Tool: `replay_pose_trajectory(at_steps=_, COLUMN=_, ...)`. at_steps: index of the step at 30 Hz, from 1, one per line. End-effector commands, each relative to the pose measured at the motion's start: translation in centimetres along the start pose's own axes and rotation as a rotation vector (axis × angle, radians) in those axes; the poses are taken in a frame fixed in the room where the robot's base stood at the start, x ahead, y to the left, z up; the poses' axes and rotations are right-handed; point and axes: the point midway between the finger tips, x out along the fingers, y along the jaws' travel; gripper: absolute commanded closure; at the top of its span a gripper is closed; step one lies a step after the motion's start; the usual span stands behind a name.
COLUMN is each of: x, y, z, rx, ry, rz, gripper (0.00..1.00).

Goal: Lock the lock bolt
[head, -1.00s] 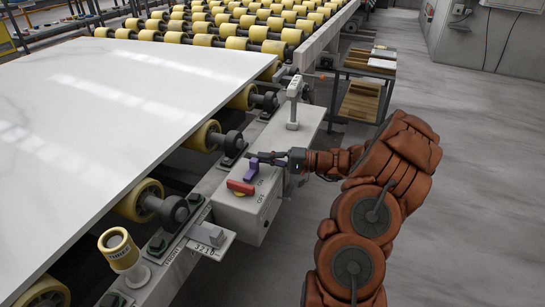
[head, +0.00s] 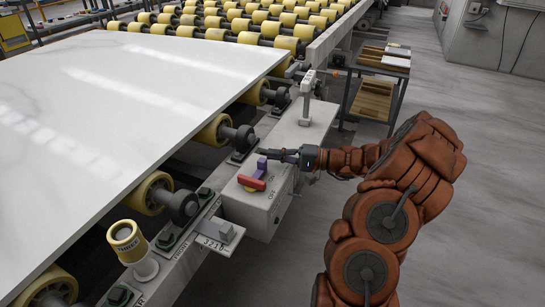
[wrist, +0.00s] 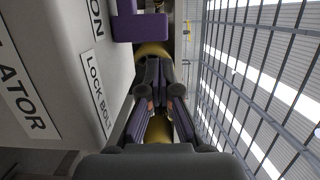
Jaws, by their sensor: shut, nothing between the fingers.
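The grey control box (head: 235,207) stands beside the rollers, with ON and OFF marked on it. On its top are a red handle (head: 250,184) and an upright purple piece (head: 262,164) next to it. In the wrist view the purple piece (wrist: 150,27) is at the top, near the ON label (wrist: 97,18) and the LOCK BOLT label (wrist: 98,92). My gripper (head: 266,153) is shut and empty, its tips close above and behind the purple piece in the head view. In the wrist view my gripper (wrist: 155,72) is below it; I cannot tell whether they touch.
A large white slab (head: 110,120) lies on yellow rollers at the left. A shelf cart (head: 372,98) is behind. The floor at right is clear.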

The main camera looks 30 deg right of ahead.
Motion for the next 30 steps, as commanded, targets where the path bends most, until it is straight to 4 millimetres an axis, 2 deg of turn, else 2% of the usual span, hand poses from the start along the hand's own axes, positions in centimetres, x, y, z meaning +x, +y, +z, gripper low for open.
replay_pose_trajectory(at_steps=4, x=-0.8, y=0.0, z=-1.8, rx=-0.002, ry=0.008, rz=0.001, gripper=1.0)
replay_pose_trajectory(at_steps=12, x=-6.3, y=-0.1, z=-1.8, rx=-0.004, ry=0.01, rz=0.0, gripper=1.0)
replay_pose_trajectory(at_steps=18, x=-9.2, y=-0.1, z=-1.7, rx=-0.002, ry=0.007, rz=-0.002, gripper=1.0)
replay_pose_trajectory(at_steps=24, x=-10.6, y=-0.1, z=-1.7, rx=-0.001, ry=0.006, rz=-0.001, gripper=1.0)
replay_pose_trajectory(at_steps=30, x=-10.7, y=-0.1, z=-1.7, rx=-0.001, ry=0.005, rz=-0.002, gripper=1.0)
